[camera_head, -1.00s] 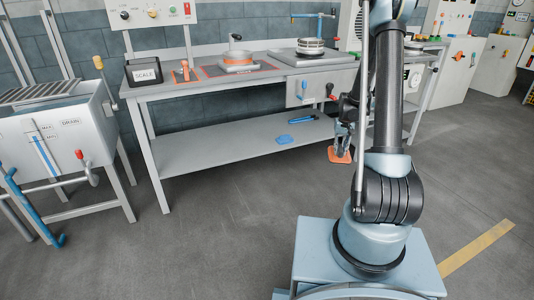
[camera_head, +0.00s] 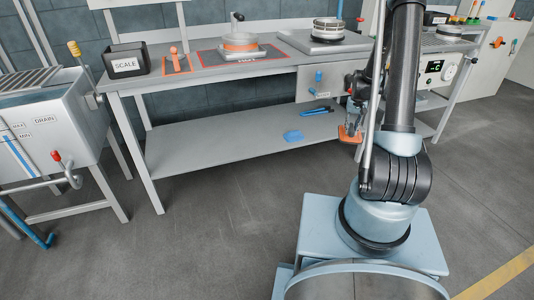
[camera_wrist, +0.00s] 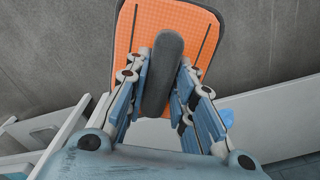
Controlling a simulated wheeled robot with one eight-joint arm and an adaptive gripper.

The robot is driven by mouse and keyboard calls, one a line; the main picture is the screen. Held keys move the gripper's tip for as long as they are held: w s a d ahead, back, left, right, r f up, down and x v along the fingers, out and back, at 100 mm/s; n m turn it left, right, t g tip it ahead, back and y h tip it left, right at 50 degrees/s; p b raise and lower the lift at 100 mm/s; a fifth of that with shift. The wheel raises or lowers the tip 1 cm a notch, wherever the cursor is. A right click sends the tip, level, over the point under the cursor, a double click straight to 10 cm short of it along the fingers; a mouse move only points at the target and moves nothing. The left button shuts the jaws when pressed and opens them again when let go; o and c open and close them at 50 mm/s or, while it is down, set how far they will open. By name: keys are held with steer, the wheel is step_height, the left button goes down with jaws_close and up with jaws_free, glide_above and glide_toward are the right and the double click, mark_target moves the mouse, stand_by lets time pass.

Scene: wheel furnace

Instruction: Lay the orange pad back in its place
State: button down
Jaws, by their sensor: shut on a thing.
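The orange pad (camera_head: 350,134) shows in the head view in front of the bench's lower shelf, partly hidden by my arm. In the wrist view the orange pad (camera_wrist: 205,38) fills the top middle; it is a flat, rounded sheet with a dark edge, two dark lines and a grey bar-shaped handle. My gripper (camera_wrist: 165,80) is shut on the grey handle of the pad.
The bench's lower shelf (camera_head: 215,152) holds a blue pad (camera_head: 293,136) and a blue tool (camera_head: 317,111). A drain tank (camera_head: 50,115) stands left.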

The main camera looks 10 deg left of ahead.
steer(key=shift+w+d, duration=0.2)
steer(key=shift+w, duration=0.05)
steer(key=shift+w+a, duration=0.1)
steer(key=shift+a, duration=0.05)
steer(key=s+a+f+n, duration=0.1)
steer(key=a+f, duration=0.5)
steer(key=a, duration=0.8)
steer(key=s+a+f+n, duration=0.2)
steer(key=a+f, duration=0.5)
steer(key=a, duration=0.7)
steer(key=s+a+f+n, duration=0.1)
steer(key=a+f+n, duration=0.2)
steer(key=a+f, duration=0.4)
steer(key=a, duration=0.7)
steer(key=shift+s+a+f, duration=0.15)
steer(key=shift+s+f, duration=0.1)
steer(key=shift+s, duration=0.1)
